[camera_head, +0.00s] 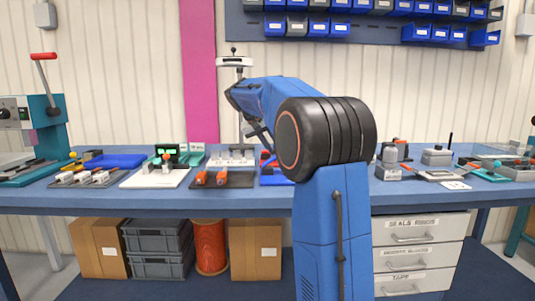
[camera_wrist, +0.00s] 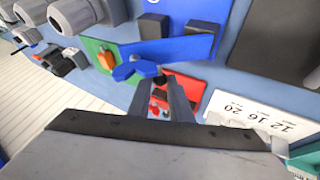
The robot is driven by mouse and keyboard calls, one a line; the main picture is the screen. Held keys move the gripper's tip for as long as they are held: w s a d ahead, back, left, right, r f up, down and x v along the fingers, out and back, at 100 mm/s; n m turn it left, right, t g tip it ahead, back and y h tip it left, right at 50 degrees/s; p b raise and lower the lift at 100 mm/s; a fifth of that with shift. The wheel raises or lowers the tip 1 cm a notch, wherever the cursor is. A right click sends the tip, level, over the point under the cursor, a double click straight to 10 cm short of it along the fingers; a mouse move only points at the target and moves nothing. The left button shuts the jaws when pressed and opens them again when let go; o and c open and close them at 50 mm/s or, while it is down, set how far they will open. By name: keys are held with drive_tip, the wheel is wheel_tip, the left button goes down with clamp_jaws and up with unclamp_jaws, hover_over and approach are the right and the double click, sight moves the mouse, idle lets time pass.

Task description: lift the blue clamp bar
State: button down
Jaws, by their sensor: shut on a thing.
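A small blue bar (camera_wrist: 124,72), which I take for the clamp bar, is at the tips of my gripper (camera_wrist: 154,82) in the wrist view. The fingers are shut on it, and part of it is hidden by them. A wider flat blue piece (camera_wrist: 190,47) lies just beyond it. A red part (camera_wrist: 188,88) shows beside and below the fingers. In the head view my arm hides most of this spot; a blue base (camera_head: 272,180) shows left of the arm. I cannot tell whether the bar is raised.
A green plate with an orange part (camera_wrist: 105,61) is close on the left in the wrist view. A white number card (camera_wrist: 250,117) is on the right. On the bench, a dark plate with orange handles (camera_head: 222,180) stands left of my arm; grey devices (camera_head: 390,172) stand right.

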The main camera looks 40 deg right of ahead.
drive_tip(key=w+a+n+g+h, duration=0.3)
drive_tip(key=a+h, duration=0.3)
drive_tip(key=h, duration=0.3)
drive_tip(key=shift+w+r+g+h, duration=0.3)
drive_tip(key=shift+w+g+h, duration=0.1)
drive_tip(key=shift+w+g, duration=0.1)
idle(0.4)
drive_tip(key=c, duration=1.6)
unclamp_jaws()
drive_tip(key=w+a, duration=0.1)
drive_tip(key=a, duration=0.4)
drive_tip(key=w+a, duration=0.1)
drive_tip(key=a, duration=0.5)
drive_tip(key=w+a+r, duration=0.1)
drive_tip(key=a, duration=0.5)
